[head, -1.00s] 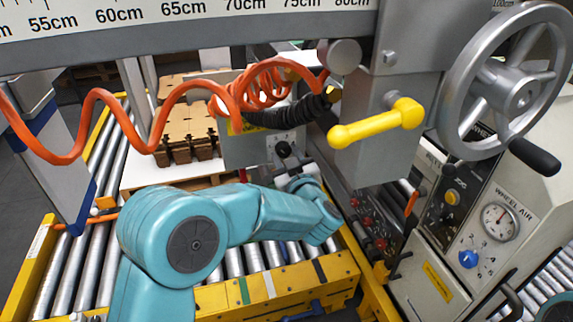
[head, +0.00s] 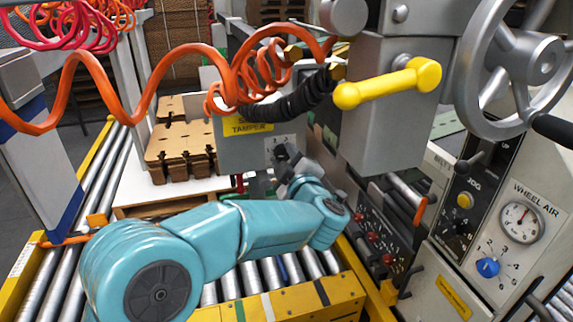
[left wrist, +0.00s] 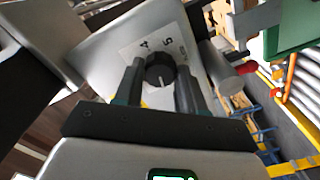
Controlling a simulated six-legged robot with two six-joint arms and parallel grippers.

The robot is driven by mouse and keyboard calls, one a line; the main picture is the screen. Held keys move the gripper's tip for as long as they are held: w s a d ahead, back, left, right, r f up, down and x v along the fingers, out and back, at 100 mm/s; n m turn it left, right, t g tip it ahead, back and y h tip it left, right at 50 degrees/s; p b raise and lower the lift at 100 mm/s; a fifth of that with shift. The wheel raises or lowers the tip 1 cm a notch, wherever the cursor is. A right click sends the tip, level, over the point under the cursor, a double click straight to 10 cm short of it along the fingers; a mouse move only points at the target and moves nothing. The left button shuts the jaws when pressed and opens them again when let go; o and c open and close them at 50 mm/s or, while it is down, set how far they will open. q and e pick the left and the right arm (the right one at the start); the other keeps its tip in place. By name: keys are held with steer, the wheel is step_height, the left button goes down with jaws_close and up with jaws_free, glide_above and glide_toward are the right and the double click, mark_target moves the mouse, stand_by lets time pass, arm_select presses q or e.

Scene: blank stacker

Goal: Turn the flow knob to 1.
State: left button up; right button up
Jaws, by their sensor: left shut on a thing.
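A black round knob (left wrist: 160,72) sits on a pale panel in the left wrist view. A white pointer line on it points down in that picture, and the digits 4 and 5 are printed above it. Any name label on this knob is not readable. My left gripper (left wrist: 158,88) has a finger on each side of the knob and is shut on it. In the head view my left gripper (head: 284,160) is at the front of the grey box marked TAMPER (head: 245,148) and largely hides the knob. My right gripper is not in view.
A yellow lever (head: 388,84) and a grey handwheel (head: 525,60) stand to the right. A panel marked WHEEL AIR has a gauge (head: 520,222) and a blue knob (head: 488,267). An orange coiled hose (head: 150,85) hangs above my left arm. Cardboard pieces (head: 180,150) lie stacked behind.

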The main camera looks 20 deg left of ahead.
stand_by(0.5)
arm_select(q)
steer(key=o, duration=1.1)
steer(key=shift+c, duration=0.2)
steer(key=v, duration=1.6)
steer(key=shift+s+d, duration=0.1)
